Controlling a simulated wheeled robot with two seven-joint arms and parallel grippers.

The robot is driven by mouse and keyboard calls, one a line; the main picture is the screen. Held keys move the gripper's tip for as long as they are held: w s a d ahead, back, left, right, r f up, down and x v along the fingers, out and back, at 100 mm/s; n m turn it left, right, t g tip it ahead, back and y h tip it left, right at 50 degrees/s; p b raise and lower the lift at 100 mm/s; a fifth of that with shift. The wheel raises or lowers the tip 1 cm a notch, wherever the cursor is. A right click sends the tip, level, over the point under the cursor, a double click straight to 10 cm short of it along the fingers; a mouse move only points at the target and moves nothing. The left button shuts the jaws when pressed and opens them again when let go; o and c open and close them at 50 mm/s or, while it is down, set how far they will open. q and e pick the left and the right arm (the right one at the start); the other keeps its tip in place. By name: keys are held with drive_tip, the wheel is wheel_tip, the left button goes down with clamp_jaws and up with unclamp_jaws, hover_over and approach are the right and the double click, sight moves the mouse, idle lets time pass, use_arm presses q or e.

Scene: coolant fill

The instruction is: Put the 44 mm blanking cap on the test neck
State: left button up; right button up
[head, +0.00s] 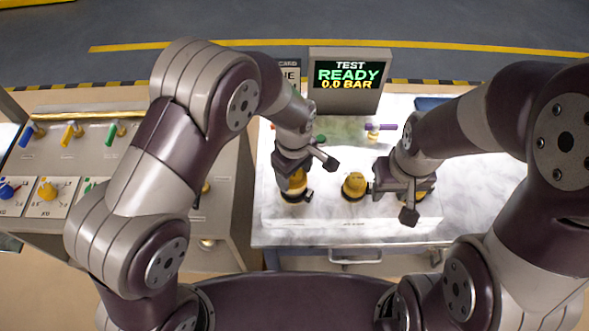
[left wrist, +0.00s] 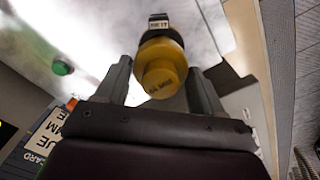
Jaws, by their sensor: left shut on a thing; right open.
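My left gripper (head: 297,193) is shut on a yellow cap (head: 297,181) at the left front of the pale worktop. In the left wrist view the yellow cap (left wrist: 162,70) sits between the two fingers; its print ends in "MM", but I cannot read the number surely. A black part with a small label (left wrist: 158,22) shows just beyond it. Whether the cap rests on anything is unclear. A second yellow cap (head: 354,185) stands between the grippers. My right gripper (head: 397,203) is open, beside a further yellow part (head: 419,196) that it partly hides. I cannot identify the test neck surely.
A display (head: 349,77) at the back reads "TEST READY 0.0 BAR". A purple-handled valve (head: 380,127) and a green button (left wrist: 62,67) are on the worktop (head: 335,222). A bench with coloured knobs and valves (head: 75,165) stands left. A printed card (left wrist: 48,135) shows in the left wrist view.

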use_arm(q)
drive_tip(key=shift+s, duration=0.1)
drive_tip(key=shift+r, duration=0.1)
drive_tip(key=shift+p, duration=0.45)
idle(1.0)
drive_tip(key=shift+f+b, duration=0.9)
drive_tip(key=shift+f, duration=0.55)
drive_tip(key=o, duration=1.1)
drive_tip(key=shift+r, duration=0.15)
wheel_tip(320, 180, up, 12)
drive_tip(key=shift+r+b, duration=0.25)
drive_tip(key=shift+b, duration=0.75)
